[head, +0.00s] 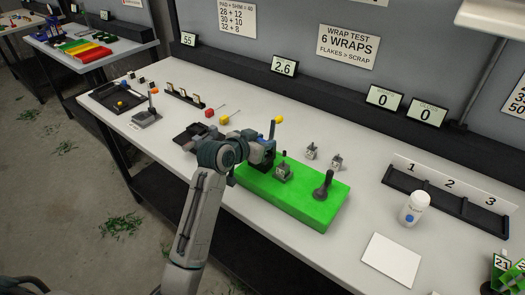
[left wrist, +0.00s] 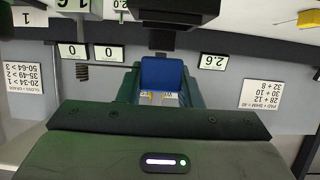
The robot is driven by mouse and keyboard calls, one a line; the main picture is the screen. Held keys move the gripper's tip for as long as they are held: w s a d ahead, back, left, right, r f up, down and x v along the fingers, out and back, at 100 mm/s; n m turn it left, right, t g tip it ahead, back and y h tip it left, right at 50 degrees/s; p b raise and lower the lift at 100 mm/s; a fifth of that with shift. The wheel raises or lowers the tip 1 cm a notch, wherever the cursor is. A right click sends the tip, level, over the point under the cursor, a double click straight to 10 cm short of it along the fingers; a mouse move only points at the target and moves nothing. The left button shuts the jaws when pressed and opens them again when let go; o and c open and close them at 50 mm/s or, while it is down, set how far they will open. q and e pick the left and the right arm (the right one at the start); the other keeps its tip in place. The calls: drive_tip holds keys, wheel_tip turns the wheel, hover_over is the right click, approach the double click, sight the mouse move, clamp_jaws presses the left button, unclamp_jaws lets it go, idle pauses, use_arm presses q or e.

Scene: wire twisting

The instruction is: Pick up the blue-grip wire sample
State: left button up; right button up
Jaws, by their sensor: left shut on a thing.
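The blue-grip wire sample (left wrist: 162,77) shows its blue block between the fingers of my left gripper (left wrist: 160,88) in the left wrist view. In the head view, my left gripper (head: 265,155) is above the left end of the green block, shut on the sample. A thin blue piece (head: 272,131) with a yellow ball (head: 279,119) at its top stands up just beyond the gripper; I cannot tell whether it belongs to the sample. Most of the sample's wire is hidden. My right gripper is not in view.
The green block (head: 320,218) carries a dark upright lever (head: 323,186) and a small grey fixture (head: 283,172). Red (head: 209,113) and yellow (head: 224,120) grips lie behind left. A white bottle (head: 413,208), a numbered rack (head: 440,205) and a white sheet (head: 392,260) are right.

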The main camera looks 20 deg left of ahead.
use_arm(q)
drive_tip(key=s+a+r+b, duration=0.1)
drive_tip(key=s+a+b, duration=0.3)
drive_tip(key=s+a, duration=0.6)
drive_tip(key=shift+s+a+r, duration=0.15)
drive_tip(key=shift+a+r, duration=0.2)
drive_tip(key=shift+a, duration=0.75)
drive_tip(key=d+f+n+y, duration=0.1)
drive_tip(key=d+f, duration=0.1)
drive_tip(key=d, duration=0.1)
drive_tip(key=s+d+f+n+y, duration=0.1)
drive_tip(key=d+f, duration=0.1)
drive_tip(key=d, duration=0.1)
drive_tip(key=d+f+n+y, duration=0.1)
drive_tip(key=d+f, duration=0.1)
drive_tip(key=d, duration=0.2)
drive_tip(key=shift+s+f+n+t+y, duration=0.2)
drive_tip(key=shift+n+t+y, duration=0.1)
drive_tip(key=shift+y, duration=0.1)
drive_tip(key=shift+s+d+f+y, duration=0.15)
drive_tip(key=shift+s+d+y, duration=0.1)
drive_tip(key=shift+d+y, duration=0.15)
